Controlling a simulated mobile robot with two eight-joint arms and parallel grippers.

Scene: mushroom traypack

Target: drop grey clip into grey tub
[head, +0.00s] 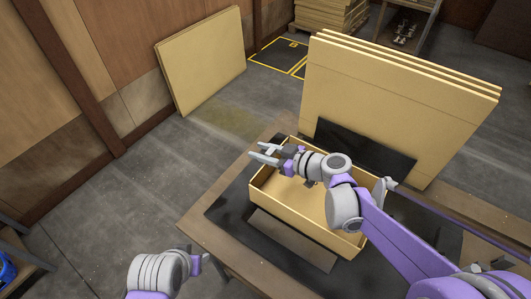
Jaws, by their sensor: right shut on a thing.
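My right gripper (262,153) reaches in from the right and is above the back left corner of an open tan box. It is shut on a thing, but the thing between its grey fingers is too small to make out. I cannot pick out a grey clip as a separate shape. No grey tub shows in this view. My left gripper (203,262) is low at the left, by the table's front left edge. It is small and partly hidden by its own wrist, so its jaws cannot be read.
The open tan box (310,230) stands on a dark mat (231,209) on a brown table (196,226). My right arm crosses over the box. Large tan boards (400,100) stand behind the table. Another board (202,60) leans at the wall. Grey floor lies left of the table.

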